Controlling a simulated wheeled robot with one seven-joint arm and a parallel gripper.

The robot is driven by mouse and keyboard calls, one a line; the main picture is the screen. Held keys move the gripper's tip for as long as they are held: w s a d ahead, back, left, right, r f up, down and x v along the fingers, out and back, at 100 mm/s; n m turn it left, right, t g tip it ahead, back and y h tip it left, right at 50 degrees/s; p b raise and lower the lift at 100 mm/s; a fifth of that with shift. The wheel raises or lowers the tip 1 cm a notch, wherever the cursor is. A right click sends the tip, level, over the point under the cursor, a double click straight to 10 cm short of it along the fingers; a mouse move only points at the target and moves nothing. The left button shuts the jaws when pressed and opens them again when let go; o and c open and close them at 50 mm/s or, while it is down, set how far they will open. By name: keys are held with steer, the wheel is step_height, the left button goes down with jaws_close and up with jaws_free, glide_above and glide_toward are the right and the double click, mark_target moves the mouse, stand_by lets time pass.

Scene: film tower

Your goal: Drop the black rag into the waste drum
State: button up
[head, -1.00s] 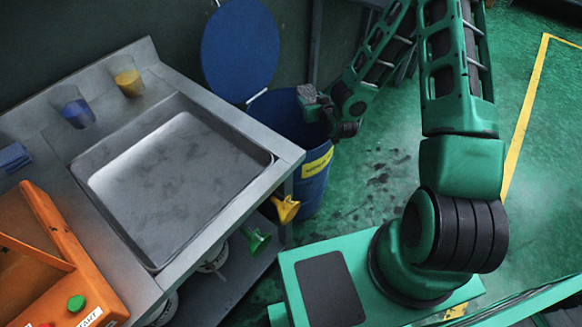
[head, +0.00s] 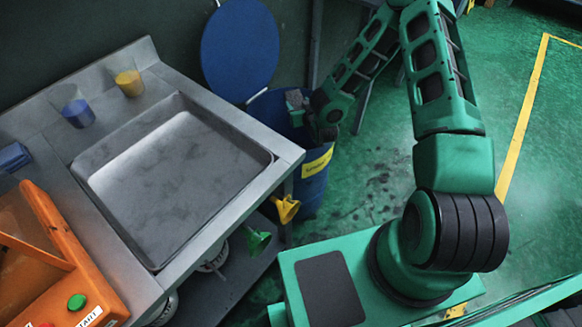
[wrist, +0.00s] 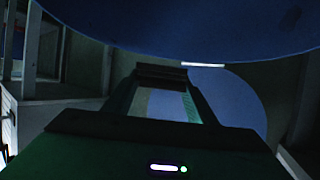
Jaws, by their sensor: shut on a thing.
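The blue waste drum (head: 313,190) with a yellow label stands on the floor just beyond the sink bench's right end. Its round blue lid (head: 240,48) is tipped up behind it. My gripper (head: 296,113) is at the drum's open mouth, within its rim as seen in the head view. It is shut on the rag (head: 294,98), which shows as a small dark grey, speckled bundle at the fingertips. In the wrist view a dark strip, seemingly the rag (wrist: 162,74), spans the tips of my gripper's fingers. The inside of the drum is mostly hidden by my arm.
The metal sink bench (head: 270,135) lies left of the drum, with a yellow cup (head: 129,83), a blue cup (head: 78,112) and an orange box (head: 45,260). Yellow (head: 286,209) and green (head: 257,243) funnels hang below its edge. Green floor is clear at right.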

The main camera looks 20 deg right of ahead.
steer(key=shift+f, duration=0.35)
steer(key=o, duration=1.2)
